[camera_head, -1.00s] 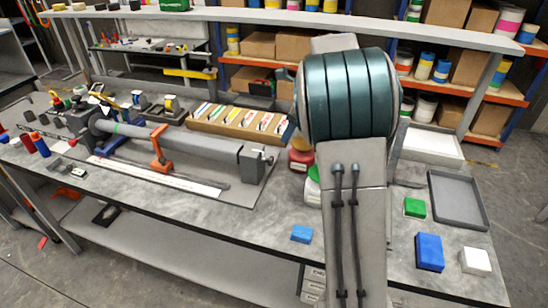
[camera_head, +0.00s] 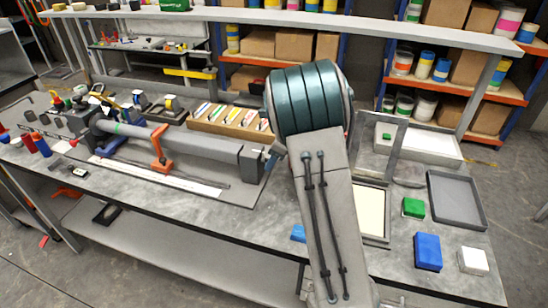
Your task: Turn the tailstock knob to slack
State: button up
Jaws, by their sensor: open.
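The tailstock is the grey block (camera_head: 250,166) at the right end of the long grey bed on the workbench. Its knob, on the right end face, is hidden or too small to make out now. The end of my gripper (camera_head: 271,158) shows as a small blue-grey part close against that end face, and the rest is behind my arm. It is open; I cannot tell whether its fingers are around the knob or touching it.
An orange bracket (camera_head: 159,150) stands on the bed. A box of coloured cards (camera_head: 228,120) lies behind. Blue (camera_head: 428,252), green (camera_head: 413,207) and white blocks (camera_head: 473,260) and a grey tray (camera_head: 457,199) are at right.

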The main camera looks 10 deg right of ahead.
jog(key=c, duration=0.9)
jog(key=shift+c, duration=0.2)
jog(key=shift+f+b, duration=0.1)
jog(key=shift+b, duration=0.35)
jog(key=n+t+h+b, duration=0.1)
jog(key=t+b, duration=0.3)
jog(key=b, duration=0.6)
jog(key=s+f+n+t+h+b, duration=0.1)
jog(key=t+h+b, duration=0.2)
jog(key=b, duration=0.8)
jog(key=a+f+n+t+h+b, duration=0.1)
jog(key=t+h+b, duration=0.1)
jog(key=t+b, duration=0.4)
jog(key=shift+s+f+n+t+b, duration=0.2)
jog(key=shift+s+n+t+b, duration=0.15)
jog(key=shift+b, duration=1.8)
jog(key=t+b, duration=0.1)
jog(key=b, duration=0.5)
jog(key=shift+n+t+b, duration=0.3)
jog(key=shift+n+t, duration=0.05)
jog(key=shift+w+r+n+t+b, duration=0.1)
jog(key=shift+r+n+t+b, duration=0.3)
jog(key=shift+b, duration=1.25)
jog(key=shift+f, duration=0.15)
